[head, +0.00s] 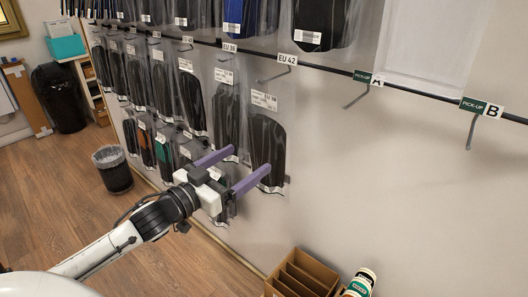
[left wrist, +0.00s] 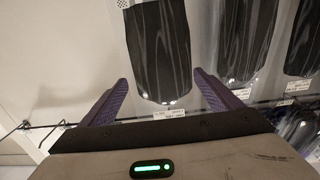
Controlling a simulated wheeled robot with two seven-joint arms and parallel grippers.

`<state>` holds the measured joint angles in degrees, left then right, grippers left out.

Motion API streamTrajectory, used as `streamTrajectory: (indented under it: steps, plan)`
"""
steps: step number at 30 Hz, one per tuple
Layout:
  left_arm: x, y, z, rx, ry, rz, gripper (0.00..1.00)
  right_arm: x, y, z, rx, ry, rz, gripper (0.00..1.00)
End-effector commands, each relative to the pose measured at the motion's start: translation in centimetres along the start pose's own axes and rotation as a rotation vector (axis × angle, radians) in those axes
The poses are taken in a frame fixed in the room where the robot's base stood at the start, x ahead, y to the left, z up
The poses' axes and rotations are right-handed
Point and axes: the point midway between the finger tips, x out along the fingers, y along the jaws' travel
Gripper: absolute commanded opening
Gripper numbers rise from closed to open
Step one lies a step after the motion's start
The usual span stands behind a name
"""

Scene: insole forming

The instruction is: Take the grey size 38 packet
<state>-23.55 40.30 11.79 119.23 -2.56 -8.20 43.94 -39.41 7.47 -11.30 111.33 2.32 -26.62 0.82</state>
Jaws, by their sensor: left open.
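Clear packets with dark insoles hang in rows on the wall. One dark grey packet (head: 265,145) hangs lowest at the right end of its row; its printed size is too small to read. My left gripper (head: 250,160) is open, its two purple fingers pointing at the wall at this packet's lower part. In the left wrist view a dark packet (left wrist: 158,50) shows between and beyond the open fingers (left wrist: 162,98). I cannot tell whether the fingers touch it. Another dark packet (head: 228,115) hangs just to its left. My right gripper is not in view.
Hook labels include one that seems to read EU 38 (head: 230,47), EU 42 (head: 288,59), and PICK-UP A (head: 368,79) and B (head: 481,107), whose hooks are empty. A cardboard box (head: 305,272) stands below right. A waste bin (head: 113,170) stands on the floor at left.

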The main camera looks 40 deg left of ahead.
Motion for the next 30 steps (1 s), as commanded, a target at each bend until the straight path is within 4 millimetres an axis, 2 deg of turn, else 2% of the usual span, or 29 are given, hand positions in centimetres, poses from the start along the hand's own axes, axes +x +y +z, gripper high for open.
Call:
streamTrajectory:
  steps: [5, 15, 25, 26, 30]
  plan:
    - [1.0, -0.1, 0.1, 0.002, -0.001, -0.001, 0.85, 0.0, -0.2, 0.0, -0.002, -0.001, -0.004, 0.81]
    - [5.1, -0.4, 0.5, 0.002, -0.001, -0.001, 0.85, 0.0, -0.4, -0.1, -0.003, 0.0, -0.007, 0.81]
    - [5.8, -0.4, 0.6, 0.002, -0.003, -0.001, 0.85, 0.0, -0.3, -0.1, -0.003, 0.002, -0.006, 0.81]
    - [5.8, -0.4, 0.7, 0.002, -0.003, -0.001, 0.83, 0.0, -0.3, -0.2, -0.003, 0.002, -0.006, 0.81]
    - [5.8, -0.4, 0.7, 0.002, -0.003, -0.001, 0.6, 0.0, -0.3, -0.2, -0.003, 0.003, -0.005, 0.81]
